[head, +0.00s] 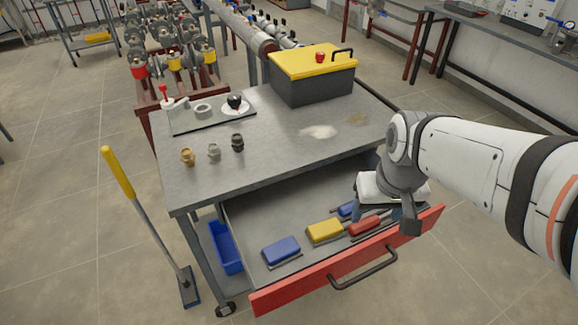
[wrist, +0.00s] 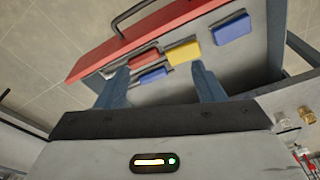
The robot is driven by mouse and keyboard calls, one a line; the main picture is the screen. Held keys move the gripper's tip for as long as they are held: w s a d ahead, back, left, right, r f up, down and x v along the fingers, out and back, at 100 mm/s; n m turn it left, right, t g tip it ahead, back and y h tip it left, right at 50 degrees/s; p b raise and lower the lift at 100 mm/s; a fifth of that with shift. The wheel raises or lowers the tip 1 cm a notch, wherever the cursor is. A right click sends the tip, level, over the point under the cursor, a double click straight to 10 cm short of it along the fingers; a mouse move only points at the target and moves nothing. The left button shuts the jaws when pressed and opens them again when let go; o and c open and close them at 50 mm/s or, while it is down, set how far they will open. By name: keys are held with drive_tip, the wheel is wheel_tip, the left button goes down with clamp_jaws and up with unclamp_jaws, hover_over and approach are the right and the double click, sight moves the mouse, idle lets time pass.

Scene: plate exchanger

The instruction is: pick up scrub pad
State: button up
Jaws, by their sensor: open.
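Several pad-like blocks lie in the open drawer (head: 290,215): a blue one (head: 281,249), a yellow one (head: 325,231), a red one (head: 364,226) and a second blue one (head: 347,209), partly hidden by my arm. I cannot tell which is the scrub pad. In the wrist view, the second blue block (wrist: 153,75) shows between the fingers, beyond them, with the red (wrist: 143,57) and yellow (wrist: 183,52) blocks just past it. My gripper (wrist: 160,88) is open and empty, above the right side of the drawer.
The drawer's red front (head: 350,262) has a dark handle (head: 363,268). The worktop (head: 270,160) above carries a black toolbox with a yellow lid (head: 313,62) and small fittings (head: 214,151). A blue bin (head: 226,247) and a yellow-handled broom (head: 145,215) stand at the left.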

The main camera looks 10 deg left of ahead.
sight(281, 249)
drive_tip(key=o, duration=0.3)
drive_tip(key=w+a+f+n+g+b, duration=0.1)
drive_tip(key=w+a+f+n+b, duration=0.1)
drive_tip(key=a+f, duration=0.6)
drive_tip(key=shift+w+b, duration=0.8)
drive_tip(key=o, duration=0.5)
drive_tip(key=a+f+n+b, duration=0.1)
drive_tip(key=a+f, duration=0.1)
drive_tip(key=a, duration=0.1)
drive_tip(key=a+f+n+b, duration=0.1)
drive_tip(key=a+f, duration=0.2)
drive_tip(key=a, duration=0.1)
drive_tip(key=a+f+n+g+b, duration=0.1)
drive_tip(key=a+f, duration=0.2)
drive_tip(key=a, duration=0.1)
drive_tip(key=shift+w+f+b, duration=0.25)
drive_tip(key=shift+w+b, duration=0.1)
drive_tip(key=shift+b, duration=0.05)
drive_tip(key=shift+a+f+b, duration=0.15)
drive_tip(key=shift+f+b, duration=0.7)
drive_tip(key=shift+f, duration=3.2)
